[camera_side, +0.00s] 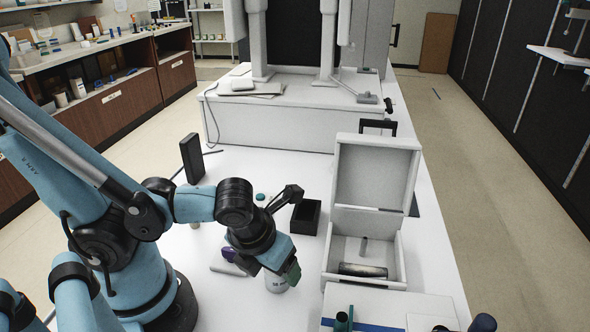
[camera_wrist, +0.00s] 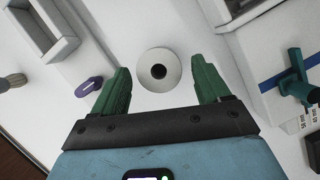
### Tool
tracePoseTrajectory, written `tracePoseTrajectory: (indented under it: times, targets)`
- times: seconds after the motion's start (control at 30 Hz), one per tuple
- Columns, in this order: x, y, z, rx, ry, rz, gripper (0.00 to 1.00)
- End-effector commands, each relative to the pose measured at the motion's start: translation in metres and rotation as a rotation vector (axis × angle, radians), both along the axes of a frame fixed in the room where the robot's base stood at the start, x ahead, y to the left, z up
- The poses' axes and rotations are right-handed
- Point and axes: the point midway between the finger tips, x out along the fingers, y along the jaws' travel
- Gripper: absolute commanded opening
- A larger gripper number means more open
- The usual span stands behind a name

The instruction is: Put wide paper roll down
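A white paper roll (camera_wrist: 146,78) with a dark core stands on end on the white counter. In the side view this roll (camera_side: 276,286) carries a printed "mm" mark, and its upper part is hidden by my gripper. My gripper (camera_wrist: 158,64) is open around the roll, with a green finger on either side. The wrist view shows a gap between the roll and each finger. In the side view my gripper (camera_side: 280,271) is low over the counter, and only one green finger shows clearly.
An open white box (camera_side: 392,280) stands to the right, with a dark cylinder (camera_side: 363,270) lying inside. A small black tray (camera_side: 305,217) is behind my gripper. A purple item (camera_wrist: 89,87) lies left of the roll. A teal fitting (camera_wrist: 297,82) is on the right.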

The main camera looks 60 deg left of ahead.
Motion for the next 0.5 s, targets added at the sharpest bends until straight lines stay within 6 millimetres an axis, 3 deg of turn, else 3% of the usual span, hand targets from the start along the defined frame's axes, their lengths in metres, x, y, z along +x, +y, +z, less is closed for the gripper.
tracePoseTrajectory:
  times: [0.5]
  targets:
    - [-0.003,-0.002,0.012,0.001,0.000,-0.002,0.76]
